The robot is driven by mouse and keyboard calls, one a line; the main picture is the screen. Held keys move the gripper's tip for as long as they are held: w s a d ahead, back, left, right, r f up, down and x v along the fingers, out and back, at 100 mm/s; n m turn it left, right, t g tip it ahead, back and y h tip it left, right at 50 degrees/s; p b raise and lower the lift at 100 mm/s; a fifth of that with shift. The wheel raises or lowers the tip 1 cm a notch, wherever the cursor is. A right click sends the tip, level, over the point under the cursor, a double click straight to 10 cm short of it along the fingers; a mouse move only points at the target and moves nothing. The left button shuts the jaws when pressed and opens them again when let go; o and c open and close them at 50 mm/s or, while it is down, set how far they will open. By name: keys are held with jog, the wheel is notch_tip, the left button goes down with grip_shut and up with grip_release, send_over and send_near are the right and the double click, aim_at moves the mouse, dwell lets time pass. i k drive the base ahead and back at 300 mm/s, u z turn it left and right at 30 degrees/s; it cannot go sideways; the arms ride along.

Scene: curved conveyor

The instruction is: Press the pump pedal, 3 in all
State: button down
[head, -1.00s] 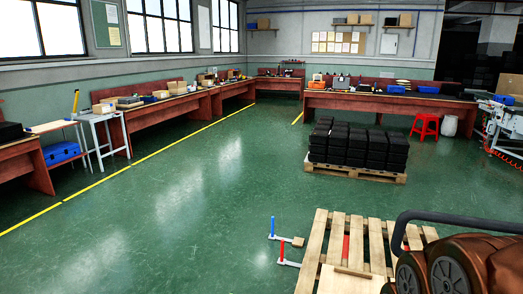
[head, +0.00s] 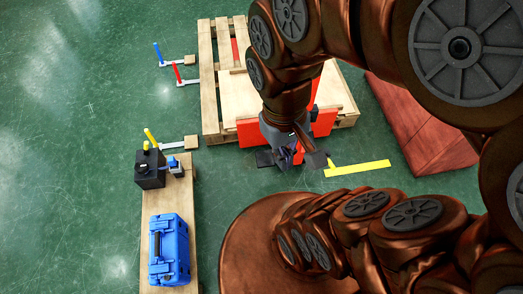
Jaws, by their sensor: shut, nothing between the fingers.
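My gripper (head: 287,156) is in the middle of the head view, shut and empty, pointing down. Flat dark pads (head: 264,158) show beside it; I cannot tell whether they are a pedal or part of something else. A black box (head: 150,169) with a small blue part (head: 176,167) stands on a wooden board to the left, apart from my gripper; I cannot tell whether it is the pump. No pump pedal is clearly recognisable, and my arm hides part of the floor.
A wooden pallet (head: 207,88) lies behind the gripper with orange-red pieces (head: 250,131) near it. Levers with blue (head: 158,51), red (head: 177,72) and yellow (head: 151,137) handles stand left. A blue case (head: 169,248) is on the board. A yellow strip (head: 358,168) lies right.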

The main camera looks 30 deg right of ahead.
aim_at(265, 159)
jog(key=u, duration=2.7)
jog(key=k, duration=1.15)
jog(key=u, duration=0.05)
